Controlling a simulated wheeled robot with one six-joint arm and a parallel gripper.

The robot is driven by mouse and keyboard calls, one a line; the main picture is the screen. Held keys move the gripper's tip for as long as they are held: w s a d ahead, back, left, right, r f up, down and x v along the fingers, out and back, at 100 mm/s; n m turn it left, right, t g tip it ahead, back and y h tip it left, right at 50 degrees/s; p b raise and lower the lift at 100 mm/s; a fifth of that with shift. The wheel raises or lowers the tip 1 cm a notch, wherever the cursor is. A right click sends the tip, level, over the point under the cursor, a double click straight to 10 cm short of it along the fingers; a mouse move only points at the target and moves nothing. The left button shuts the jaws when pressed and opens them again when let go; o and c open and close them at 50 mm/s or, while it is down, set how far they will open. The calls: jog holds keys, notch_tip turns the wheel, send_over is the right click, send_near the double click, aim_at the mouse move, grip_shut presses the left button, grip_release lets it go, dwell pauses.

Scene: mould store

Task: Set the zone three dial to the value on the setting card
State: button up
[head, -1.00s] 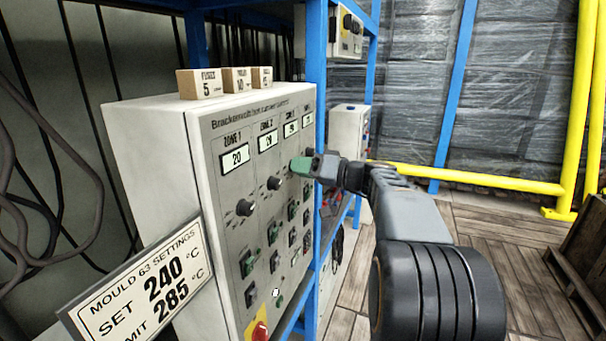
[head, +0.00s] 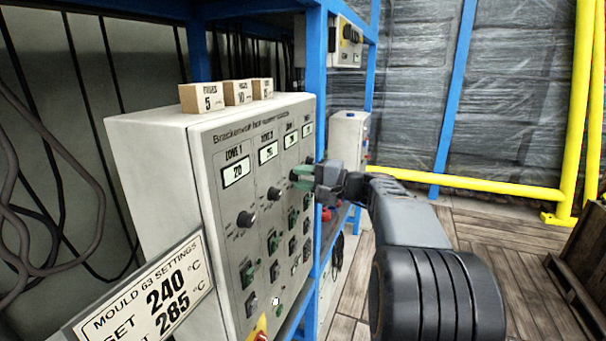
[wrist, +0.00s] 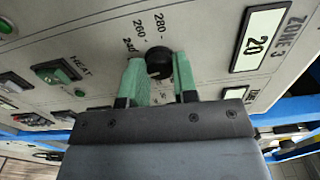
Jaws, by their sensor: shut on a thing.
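The setting card (head: 150,290) is at the lower left in the head view; it reads mould 63, set 240 °C, with 285 °C below. The zone three dial (wrist: 159,60) is a black knob in the wrist view, with marks 240, 260 and 280 printed around its upper side. My gripper (head: 303,176) is shut on it, one green finger on each side. The fingers hide the dial in the head view. The zone three display (wrist: 261,38) reads 20.
The control cabinet (head: 150,170) stands in a blue rack (head: 317,60). The zone one dial (head: 245,219) and zone two dial (head: 274,193) are left of my gripper, with several switches below. Small numbered blocks (head: 238,92) sit on top. A yellow rail (head: 480,181) runs behind on the right.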

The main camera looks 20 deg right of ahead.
jog(key=shift+m+p, duration=3.25)
jog(key=shift+m, duration=1.45)
jog(key=o, duration=0.9)
jog(key=shift+o, duration=0.2)
jog(key=b+v, duration=0.1)
jog(key=v, duration=1.3)
